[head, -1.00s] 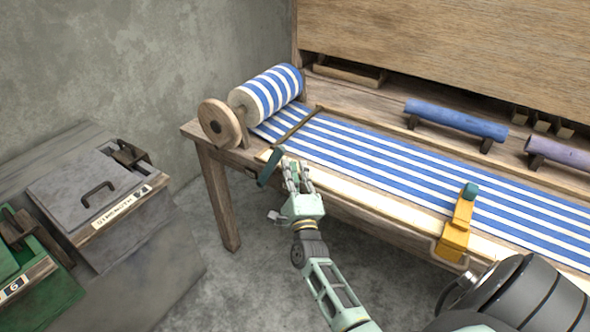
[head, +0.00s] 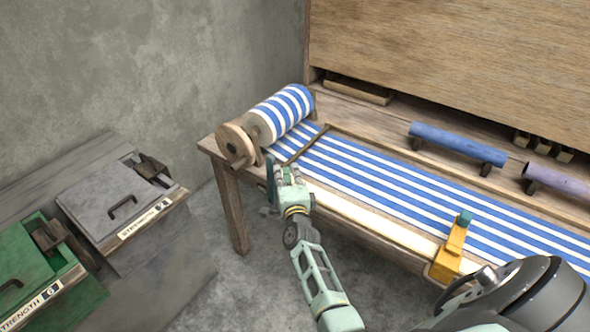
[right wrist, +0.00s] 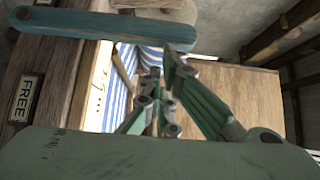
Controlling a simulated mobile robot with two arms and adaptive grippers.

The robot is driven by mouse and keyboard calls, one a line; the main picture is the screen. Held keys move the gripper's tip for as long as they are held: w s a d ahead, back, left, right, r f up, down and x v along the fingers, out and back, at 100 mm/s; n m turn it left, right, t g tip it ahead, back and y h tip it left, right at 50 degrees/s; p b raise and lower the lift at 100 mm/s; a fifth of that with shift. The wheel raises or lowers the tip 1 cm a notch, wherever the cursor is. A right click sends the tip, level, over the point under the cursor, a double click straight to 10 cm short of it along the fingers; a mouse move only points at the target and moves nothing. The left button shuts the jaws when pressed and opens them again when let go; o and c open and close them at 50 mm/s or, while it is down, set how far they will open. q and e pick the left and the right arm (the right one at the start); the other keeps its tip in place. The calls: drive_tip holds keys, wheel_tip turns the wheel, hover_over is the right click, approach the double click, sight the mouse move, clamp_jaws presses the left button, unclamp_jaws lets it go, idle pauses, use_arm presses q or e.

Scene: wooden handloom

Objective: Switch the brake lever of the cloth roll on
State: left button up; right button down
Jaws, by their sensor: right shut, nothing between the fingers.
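The cloth roll (head: 282,112), wound with blue and white striped cloth, sits at the left end of the wooden loom, with a wooden disc (head: 232,141) beside it. The teal brake lever (head: 270,176) is at the loom's front left corner. It shows as a long teal bar across the upper left of the right wrist view (right wrist: 85,42). My right gripper (head: 283,172) is shut and empty, close to the right of the lever; I cannot tell whether they touch. A plate reading FREE (right wrist: 25,98) is below the bar in the wrist view. My left gripper is not in view.
A yellow lever with a teal tip (head: 453,250) stands on the loom's front beam to the right. Blue (head: 455,143) and purple (head: 560,181) rolls lie behind the cloth. Grey (head: 115,205) and green (head: 35,270) boxes stand at the left. Floor before the loom is clear.

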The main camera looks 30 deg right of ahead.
sight(275, 164)
drive_tip(key=shift+w+a+r, duration=0.15)
drive_tip(key=shift+w+a, duration=0.1)
drive_tip(key=shift+w, duration=0.4)
drive_tip(key=shift+w+a+r, duration=0.1)
drive_tip(key=shift+w+a, duration=0.2)
drive_tip(key=shift+w, duration=0.4)
drive_tip(key=shift+w+a+r, duration=0.15)
drive_tip(key=shift+w+a, duration=0.1)
drive_tip(key=shift+w, duration=0.4)
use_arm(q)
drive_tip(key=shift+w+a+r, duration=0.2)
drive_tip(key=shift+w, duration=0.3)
use_arm(e)
drive_tip(key=shift+r, duration=0.15)
